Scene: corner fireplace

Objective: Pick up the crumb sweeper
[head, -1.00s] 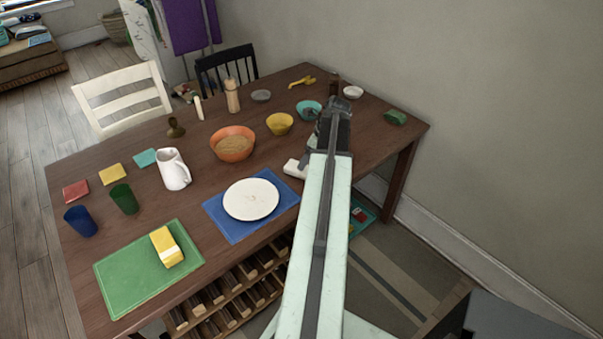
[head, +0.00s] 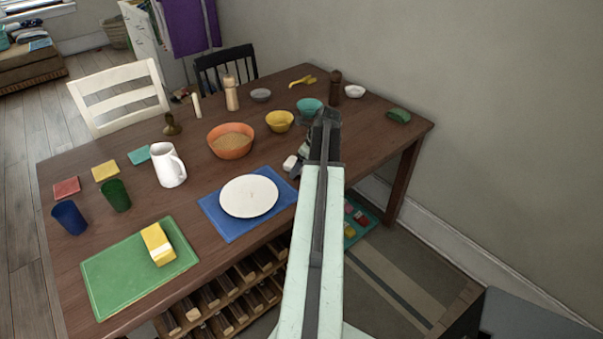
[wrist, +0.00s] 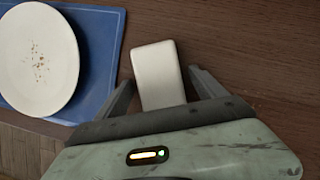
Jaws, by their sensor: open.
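A smooth off-white block-like thing, which looks to be the crumb sweeper (wrist: 160,62), lies on the brown table to the right of the blue placemat. In the head view only a small white part of it (head: 290,163) shows beside my arm, which hides the rest. My gripper (wrist: 161,88) is open in the wrist view, with one finger on each side of the sweeper's near part. I see gaps between the fingers and its sides. Its near end is hidden behind my gripper's body.
A white plate (head: 249,197) with crumbs sits on the blue placemat (head: 220,222). An orange bowl (head: 231,148), a yellow bowl (head: 280,122), a teal bowl (head: 309,106) and a dark pepper mill (head: 335,85) stand farther back. A green thing (head: 398,115) lies at the right.

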